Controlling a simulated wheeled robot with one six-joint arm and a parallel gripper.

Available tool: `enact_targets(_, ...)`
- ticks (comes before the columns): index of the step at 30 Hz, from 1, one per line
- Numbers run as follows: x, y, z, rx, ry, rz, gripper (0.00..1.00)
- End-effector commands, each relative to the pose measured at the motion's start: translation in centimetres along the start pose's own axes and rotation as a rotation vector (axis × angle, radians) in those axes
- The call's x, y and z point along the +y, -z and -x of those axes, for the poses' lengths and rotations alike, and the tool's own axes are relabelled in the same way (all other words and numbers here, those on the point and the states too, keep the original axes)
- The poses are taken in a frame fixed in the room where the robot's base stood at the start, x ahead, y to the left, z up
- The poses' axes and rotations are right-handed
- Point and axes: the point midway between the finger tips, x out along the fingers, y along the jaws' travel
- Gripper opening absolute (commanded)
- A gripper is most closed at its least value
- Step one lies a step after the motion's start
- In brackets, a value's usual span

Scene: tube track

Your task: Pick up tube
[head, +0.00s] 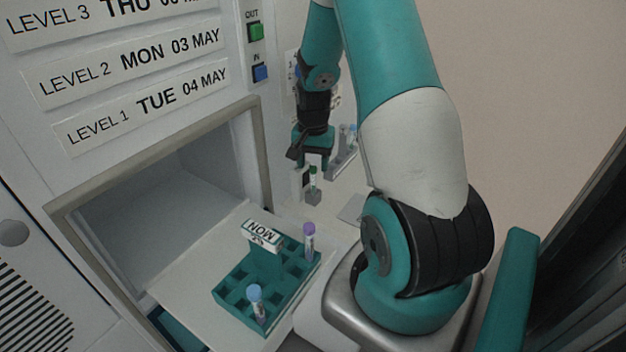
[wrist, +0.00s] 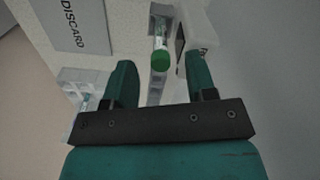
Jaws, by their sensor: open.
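A tube with a green cap (head: 313,172) stands upright in a small grey holder (head: 313,198) on the counter. My gripper (head: 313,160) is just above it, open and empty. In the wrist view the green-capped tube (wrist: 160,52) shows beyond the fingertips, in line with the gap between the two teal fingers. Neither finger appears to touch it. A purple-capped tube (head: 309,242) and a blue-capped tube (head: 257,303) stand in a teal rack (head: 237,285) marked MON.
The rack sits on a pulled-out shelf (head: 178,290) before an open compartment (head: 190,185). A grey holder with tubes (head: 346,147) stands behind my gripper. A DISCARD plate (wrist: 80,22) lies left of the tube in the wrist view. OUT and IN buttons are on the wall.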

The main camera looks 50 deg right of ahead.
Motion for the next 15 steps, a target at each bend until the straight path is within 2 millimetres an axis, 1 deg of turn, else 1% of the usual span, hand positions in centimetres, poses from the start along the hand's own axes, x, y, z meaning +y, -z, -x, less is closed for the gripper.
enact_targets(3, 0.00, -0.03, -0.60, 0.000, 0.000, 0.000, 0.51)
enact_targets(8, -0.01, -0.01, -0.65, 0.001, 0.000, 0.001, 0.51)
enact_targets(9, -0.01, -0.01, -0.64, 0.001, 0.000, 0.001, 0.49)
enact_targets(11, -0.02, -0.01, -0.63, 0.001, 0.001, 0.001, 0.35)
enact_targets(12, -0.02, -0.01, -0.63, 0.001, 0.001, 0.001, 0.26)
enact_targets(14, -0.02, -0.01, -0.62, 0.001, 0.001, 0.001, 0.12)
enact_targets(15, -0.02, -0.01, -0.62, 0.001, 0.001, 0.001, 0.08)
